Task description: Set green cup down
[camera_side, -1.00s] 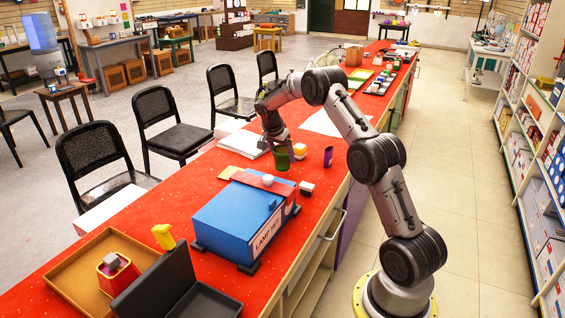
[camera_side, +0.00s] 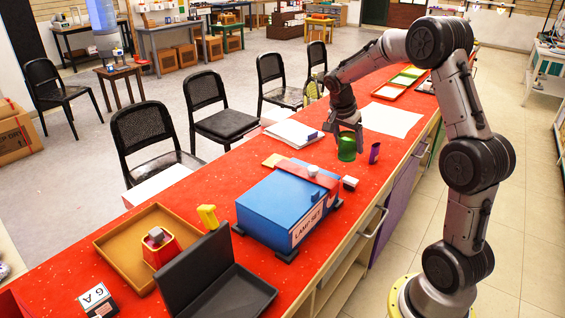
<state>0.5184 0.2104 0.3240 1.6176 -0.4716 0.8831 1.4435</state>
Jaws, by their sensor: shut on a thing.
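The green cup (camera_side: 347,149) is upright at the red counter, beyond the blue box. My gripper (camera_side: 346,138) points down from above and is shut on the cup's upper part. The fingers cover part of its rim. The cup's base looks very close to the red counter (camera_side: 330,254), but I cannot tell whether it touches. A purple cup (camera_side: 375,153) stands just right of the green cup, apart from it.
A blue lamp-set box (camera_side: 285,206) lies in front of the cup, with a small black-and-white block (camera_side: 350,183) beside it. White papers (camera_side: 294,133) lie left of the gripper. A brown tray (camera_side: 118,247) and a black open case (camera_side: 215,285) sit nearer. White sheet (camera_side: 391,119) lies behind.

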